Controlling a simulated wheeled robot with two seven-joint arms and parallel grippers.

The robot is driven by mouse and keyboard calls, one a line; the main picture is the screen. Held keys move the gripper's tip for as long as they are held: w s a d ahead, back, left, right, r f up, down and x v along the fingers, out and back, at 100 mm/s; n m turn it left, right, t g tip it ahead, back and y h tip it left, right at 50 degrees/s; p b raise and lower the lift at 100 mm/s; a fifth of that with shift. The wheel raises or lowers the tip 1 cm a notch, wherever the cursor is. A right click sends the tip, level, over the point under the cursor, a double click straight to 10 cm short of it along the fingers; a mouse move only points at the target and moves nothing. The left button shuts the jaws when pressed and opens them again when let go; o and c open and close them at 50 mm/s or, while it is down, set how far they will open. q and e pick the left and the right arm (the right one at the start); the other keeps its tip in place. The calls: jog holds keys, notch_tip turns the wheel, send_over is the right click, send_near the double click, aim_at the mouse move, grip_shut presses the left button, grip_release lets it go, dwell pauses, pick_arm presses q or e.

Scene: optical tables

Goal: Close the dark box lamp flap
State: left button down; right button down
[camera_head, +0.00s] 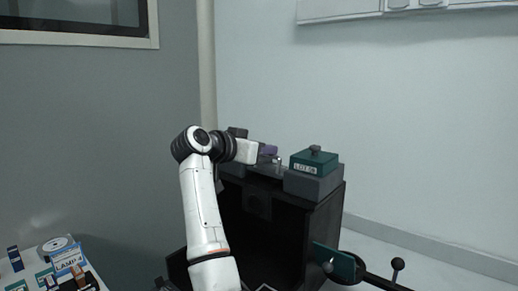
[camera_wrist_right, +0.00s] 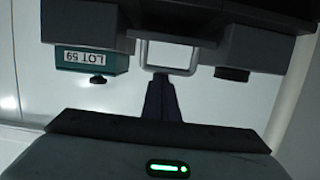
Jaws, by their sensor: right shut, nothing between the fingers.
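The dark box (camera_head: 326,212) stands at the centre of the head view, with a dark open front. A U-shaped metal handle (camera_wrist_right: 168,42) sticks out between two dark blocks in the wrist view. I cannot tell for certain which part is the lamp flap. My right gripper (camera_wrist_right: 160,82) is shut and empty, its fingertips at the handle's bar; I cannot tell whether they touch it. My left gripper is out of view.
A teal block (camera_head: 313,160) with a LOT label and dark knob sits on the box's right top. A green panel (camera_head: 336,263) and black ball-ended levers (camera_head: 397,264) stick out at the right. A table with small labelled boxes (camera_head: 68,260) is at lower left.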

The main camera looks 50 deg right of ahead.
jog(key=shift+a+f, duration=0.15)
jog(key=shift+f, duration=0.2)
jog(key=shift+w+a+f+p, duration=0.2)
jog(key=shift+a+f+p, duration=0.15)
jog(key=shift+f, duration=0.25)
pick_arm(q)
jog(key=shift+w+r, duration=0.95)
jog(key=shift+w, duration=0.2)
pick_arm(e)
jog(key=shift+a+f, duration=0.1)
jog(key=shift+f, duration=0.05)
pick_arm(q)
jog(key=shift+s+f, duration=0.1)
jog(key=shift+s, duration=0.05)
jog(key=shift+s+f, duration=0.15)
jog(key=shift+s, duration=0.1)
pick_arm(e)
jog(key=shift+a, duration=0.2)
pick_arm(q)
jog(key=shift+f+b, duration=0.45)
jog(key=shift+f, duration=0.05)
pick_arm(e)
jog(key=v, duration=0.7)
